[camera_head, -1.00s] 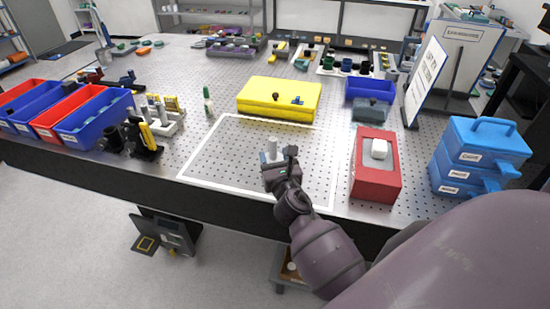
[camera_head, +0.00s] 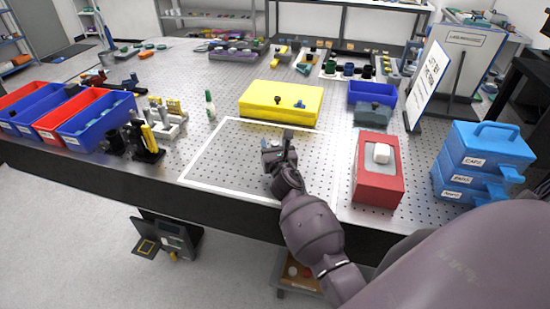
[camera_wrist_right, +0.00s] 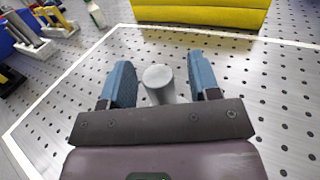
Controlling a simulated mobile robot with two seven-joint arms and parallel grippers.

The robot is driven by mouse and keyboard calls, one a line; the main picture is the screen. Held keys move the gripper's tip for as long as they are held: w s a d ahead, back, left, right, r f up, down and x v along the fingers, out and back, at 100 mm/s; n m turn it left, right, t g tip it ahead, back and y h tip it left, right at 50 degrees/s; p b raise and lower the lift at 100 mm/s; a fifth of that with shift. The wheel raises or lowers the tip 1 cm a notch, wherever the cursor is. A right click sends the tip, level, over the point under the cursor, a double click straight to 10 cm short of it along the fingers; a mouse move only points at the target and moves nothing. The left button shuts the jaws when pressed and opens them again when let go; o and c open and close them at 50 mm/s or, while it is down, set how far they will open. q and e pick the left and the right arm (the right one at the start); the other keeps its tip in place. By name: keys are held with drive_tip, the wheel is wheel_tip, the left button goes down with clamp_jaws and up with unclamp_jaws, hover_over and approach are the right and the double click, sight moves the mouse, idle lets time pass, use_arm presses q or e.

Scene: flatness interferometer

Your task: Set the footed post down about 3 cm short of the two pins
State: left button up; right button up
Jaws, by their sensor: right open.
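The footed post (camera_wrist_right: 159,82) shows in the right wrist view as a grey round-topped cylinder standing on the perforated plate. My right gripper (camera_head: 278,147) is low over the white-outlined area in the head view. In the wrist view its two blue-grey fingers (camera_wrist_right: 160,68) stand open on either side of the post, with a visible gap on each side. The post's foot is hidden behind the gripper body. In the head view the gripper mostly hides the post. I cannot make out the two pins. My left gripper is not in view.
A yellow case (camera_head: 262,111) lies just beyond the white outline (camera_head: 190,167). A red box (camera_head: 377,188) with a white block (camera_head: 381,153) stands to the right, near blue stacked drawers (camera_head: 470,165). Blue and red bins (camera_head: 95,131) are at the left. Most of the outlined area is clear.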

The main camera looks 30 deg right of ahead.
drive_tip(key=shift+w+d, duration=0.25)
drive_tip(key=shift+w, duration=0.25)
drive_tip(key=shift+c, duration=0.3)
clamp_jaws()
drive_tip(key=shift+r, duration=0.1)
